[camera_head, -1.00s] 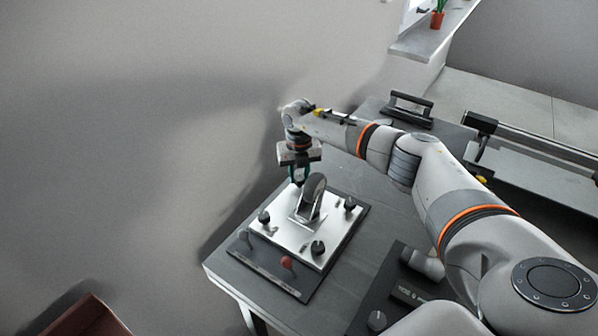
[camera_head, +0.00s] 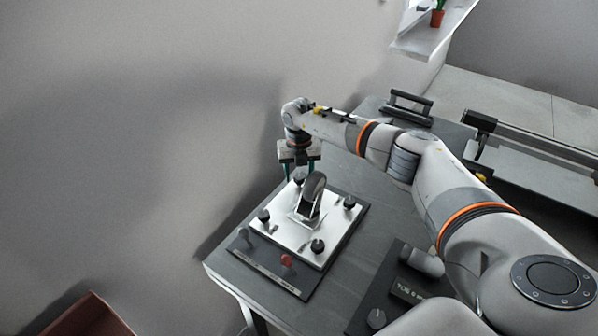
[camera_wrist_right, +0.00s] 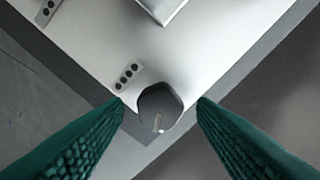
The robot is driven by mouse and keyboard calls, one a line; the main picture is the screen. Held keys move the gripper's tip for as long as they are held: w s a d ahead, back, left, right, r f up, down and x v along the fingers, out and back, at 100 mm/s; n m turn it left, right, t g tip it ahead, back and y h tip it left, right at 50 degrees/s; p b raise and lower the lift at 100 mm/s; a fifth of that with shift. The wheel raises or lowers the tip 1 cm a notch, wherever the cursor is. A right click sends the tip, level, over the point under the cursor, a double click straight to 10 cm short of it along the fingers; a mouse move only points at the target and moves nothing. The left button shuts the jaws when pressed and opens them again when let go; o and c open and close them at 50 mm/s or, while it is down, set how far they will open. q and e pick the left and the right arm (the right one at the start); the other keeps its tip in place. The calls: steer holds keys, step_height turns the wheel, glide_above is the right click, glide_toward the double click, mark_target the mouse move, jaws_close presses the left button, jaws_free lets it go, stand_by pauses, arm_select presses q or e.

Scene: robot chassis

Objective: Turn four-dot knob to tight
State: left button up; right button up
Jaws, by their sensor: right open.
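The four-dot knob (camera_wrist_right: 160,108) is dark grey with a short white mark. It stands at a corner of the light metal plate, beside a label with four dots (camera_wrist_right: 126,76). In the head view this knob (camera_head: 299,180) is at the far corner of the plate (camera_head: 288,232). My right gripper (camera_wrist_right: 159,103) is open, with one green ridged finger on each side of the knob and visible gaps between. It also shows in the head view (camera_head: 299,173), pointing down over that corner. My left gripper is not in view.
Other dark knobs stand at the plate's left (camera_head: 264,215), right (camera_head: 349,202) and near (camera_head: 317,246) corners. A tilted dark handle-like part (camera_head: 313,190) rises mid-plate, close to my gripper. A red ball knob (camera_head: 286,261) is in front.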

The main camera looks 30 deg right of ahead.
mark_target(299, 175)
step_height(299, 175, up, 12)
steer(key=b, duration=0.1)
steer(key=shift+b, duration=0.4)
stand_by(0.4)
